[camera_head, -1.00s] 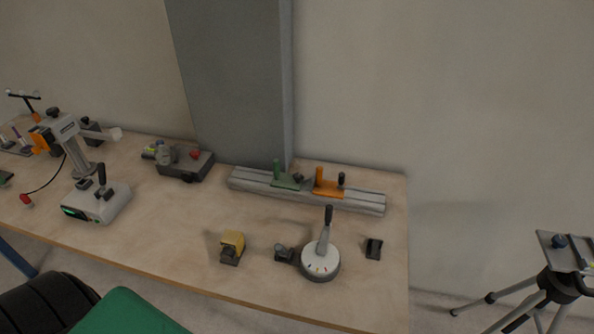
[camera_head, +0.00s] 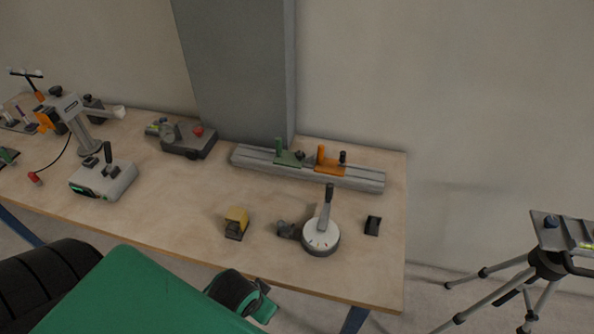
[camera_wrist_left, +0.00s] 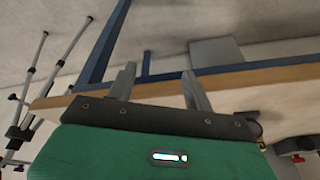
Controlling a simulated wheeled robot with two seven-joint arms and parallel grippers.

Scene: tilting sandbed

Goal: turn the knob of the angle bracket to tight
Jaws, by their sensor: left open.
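I cannot tell for certain which thing is the angle bracket. On the left of the bench, an orange clamp piece (camera_head: 47,121) with dark knobs sits by a grey column (camera_head: 82,130). On the rail, a green block (camera_head: 289,158) and an orange block (camera_head: 328,163) each have an upright handle and a dark knob. My left arm (camera_head: 150,295) enters the head view at the bottom, in front of the bench; its fingertips do not show there. In the left wrist view my left gripper (camera_wrist_left: 160,88) is open and empty, near the bench edge. My right gripper is not in view.
A tripod (camera_head: 548,262) stands right. A grey pillar (camera_head: 235,70) rises behind.

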